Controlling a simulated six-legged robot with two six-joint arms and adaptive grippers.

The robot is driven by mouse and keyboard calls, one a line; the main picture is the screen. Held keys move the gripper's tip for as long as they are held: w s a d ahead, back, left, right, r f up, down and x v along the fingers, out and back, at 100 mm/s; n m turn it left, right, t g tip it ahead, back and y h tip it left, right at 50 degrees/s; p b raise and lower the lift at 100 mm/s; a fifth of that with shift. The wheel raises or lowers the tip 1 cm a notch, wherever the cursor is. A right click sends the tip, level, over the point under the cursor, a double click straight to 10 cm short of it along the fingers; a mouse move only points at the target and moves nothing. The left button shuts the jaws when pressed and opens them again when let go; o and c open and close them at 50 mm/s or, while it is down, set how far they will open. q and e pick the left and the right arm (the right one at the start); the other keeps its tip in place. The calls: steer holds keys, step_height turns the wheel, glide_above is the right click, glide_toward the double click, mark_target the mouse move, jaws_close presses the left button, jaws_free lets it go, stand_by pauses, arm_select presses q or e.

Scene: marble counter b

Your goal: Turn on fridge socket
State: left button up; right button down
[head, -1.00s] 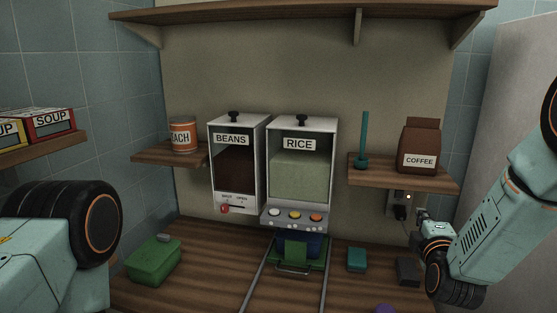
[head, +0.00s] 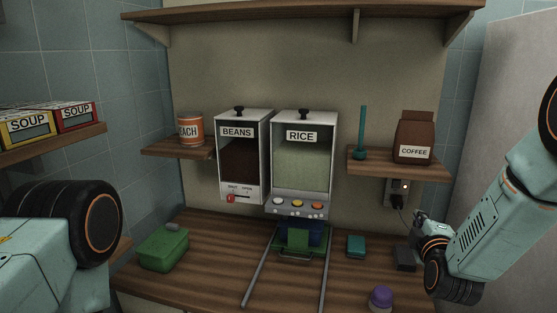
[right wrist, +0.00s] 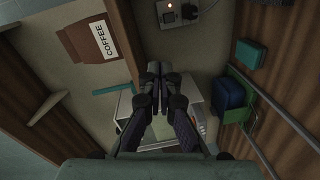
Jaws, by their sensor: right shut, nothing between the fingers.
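The wall socket (head: 397,193) is under the right wooden shelf, with a black plug and cord in its lower part. A small light glows at its upper right. In the right wrist view the socket (right wrist: 180,12) is at the top edge, with the glowing light and black plug showing. My right gripper (head: 418,216) is just below and right of the socket in the head view, apart from it. In the right wrist view my right gripper (right wrist: 165,72) is shut and empty. The pale fridge side (head: 515,130) stands at the far right. My left gripper is out of view.
The right shelf (head: 385,166) holds a coffee bag (head: 414,140) above the socket. A dark block (head: 404,258), a teal box (head: 356,246) and a purple-topped item (head: 380,297) are on the counter. Beans (head: 240,160) and rice (head: 302,165) dispensers stand in the middle.

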steer(key=s+a+f+m+g+y+b, duration=0.1)
steer(key=s+a+f+m+g+b, duration=0.15)
steer(key=s+f, duration=0.4)
steer(key=s+a+f+m+g+y+b, duration=0.15)
steer(key=s+f+m, duration=0.25)
steer(key=f, duration=0.5)
steer(key=s+a+f+m+g+y+b, duration=0.1)
steer(key=s+a+f+m+g, duration=0.15)
steer(key=s+f+m, duration=0.4)
steer(key=s+a+f+g+b, duration=0.2)
steer(key=s+f+g+b, duration=0.3)
steer(key=s+f, duration=0.7)
steer(key=s+a+f+g+b, duration=0.1)
steer(key=s+f+g+b, duration=0.4)
steer(key=s+f, duration=0.8)
steer(key=s+b, duration=0.2)
steer(key=s, duration=0.2)
steer(key=shift+s+a+f+b, duration=0.2)
steer(key=shift+a+b, duration=0.2)
steer(key=shift+y, duration=0.25)
